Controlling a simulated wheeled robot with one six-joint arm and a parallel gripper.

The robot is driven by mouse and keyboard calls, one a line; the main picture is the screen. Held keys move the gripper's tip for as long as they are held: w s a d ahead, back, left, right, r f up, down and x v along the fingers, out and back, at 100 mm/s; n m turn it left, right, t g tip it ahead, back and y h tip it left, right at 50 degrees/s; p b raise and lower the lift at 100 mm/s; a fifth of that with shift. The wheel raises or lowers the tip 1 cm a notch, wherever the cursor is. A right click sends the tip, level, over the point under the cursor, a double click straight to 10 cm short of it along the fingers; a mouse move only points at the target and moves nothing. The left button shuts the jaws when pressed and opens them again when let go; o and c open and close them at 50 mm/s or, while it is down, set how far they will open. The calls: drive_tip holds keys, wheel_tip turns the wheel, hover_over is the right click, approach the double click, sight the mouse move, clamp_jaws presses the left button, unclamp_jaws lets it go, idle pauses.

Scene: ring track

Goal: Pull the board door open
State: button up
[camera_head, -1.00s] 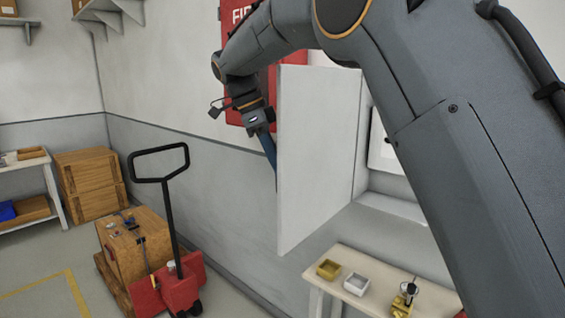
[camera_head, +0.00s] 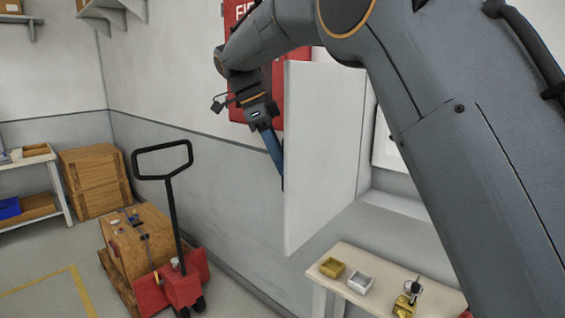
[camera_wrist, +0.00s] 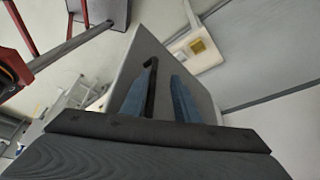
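The board door (camera_head: 320,150) is a light grey-white panel in the head view. It stands swung out from the wall board (camera_head: 388,145), with a wide gap between its free edge and the board. My gripper (camera_head: 276,160) is at the door's outer face, near its free edge, with blue fingers pointing down. In the wrist view the door (camera_wrist: 150,55) lies behind the fingers. A black bar handle (camera_wrist: 151,88) stands between the two fingers of my gripper (camera_wrist: 159,85), close to the left one. A gap shows between the handle and the right finger. The fingertips' contact is unclear.
A red cabinet (camera_head: 240,115) hangs on the wall behind my arm. A small table (camera_head: 345,258) with bins stands below the board. A pallet jack (camera_head: 175,280) with a wooden crate (camera_head: 140,240) stands at left. Floor is clear at lower left.

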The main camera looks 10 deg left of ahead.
drive_tip(key=b+v, duration=0.2)
drive_tip(key=v, duration=0.5)
drive_tip(key=shift+a+r, duration=0.1)
drive_tip(key=shift+r, duration=0.05)
